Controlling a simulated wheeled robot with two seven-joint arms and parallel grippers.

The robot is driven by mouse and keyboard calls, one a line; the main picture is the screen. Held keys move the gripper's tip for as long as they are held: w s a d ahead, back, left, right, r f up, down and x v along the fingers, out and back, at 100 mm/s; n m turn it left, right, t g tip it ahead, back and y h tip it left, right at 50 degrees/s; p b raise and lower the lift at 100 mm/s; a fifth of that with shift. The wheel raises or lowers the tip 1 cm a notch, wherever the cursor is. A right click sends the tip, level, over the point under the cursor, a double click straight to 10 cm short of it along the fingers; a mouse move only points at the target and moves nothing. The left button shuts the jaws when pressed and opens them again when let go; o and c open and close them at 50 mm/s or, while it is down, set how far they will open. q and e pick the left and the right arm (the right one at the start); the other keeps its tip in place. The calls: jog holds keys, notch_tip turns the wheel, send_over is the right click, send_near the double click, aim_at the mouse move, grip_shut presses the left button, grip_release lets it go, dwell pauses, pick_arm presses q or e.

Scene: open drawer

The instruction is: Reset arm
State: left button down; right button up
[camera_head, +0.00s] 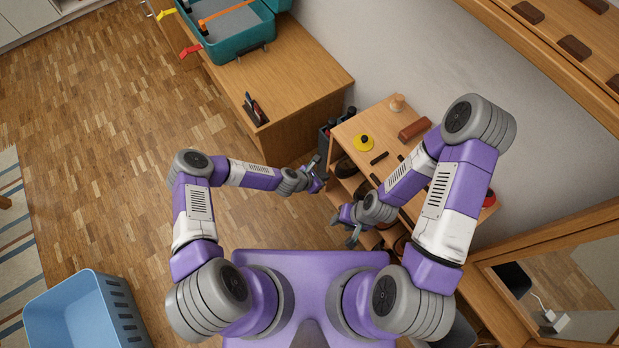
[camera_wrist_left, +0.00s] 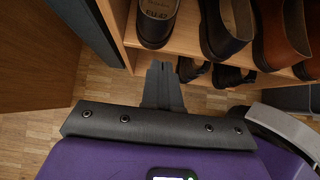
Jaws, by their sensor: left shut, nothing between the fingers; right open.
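My left arm comes in from the left in the head view. Its gripper (camera_head: 318,172) is shut and empty, in front of the left end of the wooden shoe cabinet (camera_head: 352,125). In the left wrist view, the shut fingers (camera_wrist_left: 162,88) point toward the cabinet's edge, with nothing between them. My right gripper (camera_head: 348,222) is open and empty, lower and to the right, in front of the same cabinet. Its wrist hides part of the cabinet front.
Dark shoes (camera_wrist_left: 158,22) and a brown shoe (camera_wrist_left: 280,30) stand on the cabinet shelf. A yellow round item (camera_head: 364,143) lies on top. A wooden table (camera_head: 285,75) bears an open teal suitcase (camera_head: 235,42). A blue basket (camera_head: 82,310) stands lower left.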

pick_arm(q)
jog(key=p+v, duration=0.2)
jog(key=v, duration=0.5)
jog(key=shift+a+r, duration=0.15)
jog(key=shift+r, duration=0.15)
jog(key=s+a+r+m+g+y+p, duration=0.1)
jog(key=s+a+r+m, duration=0.3)
jog(key=s+m, duration=0.4)
jog(key=s+a+r+m+g+y+p, duration=0.1)
jog(key=s+a+r+m, duration=0.4)
jog(key=m, duration=0.9)
jog(key=s+r+g+y, duration=0.1)
jog(key=s+g, duration=0.1)
jog(key=s, duration=0.1)
jog(key=shift+s+a+g, duration=0.2)
jog(key=shift+s+g, duration=0.1)
jog(key=shift+d, duration=0.1)
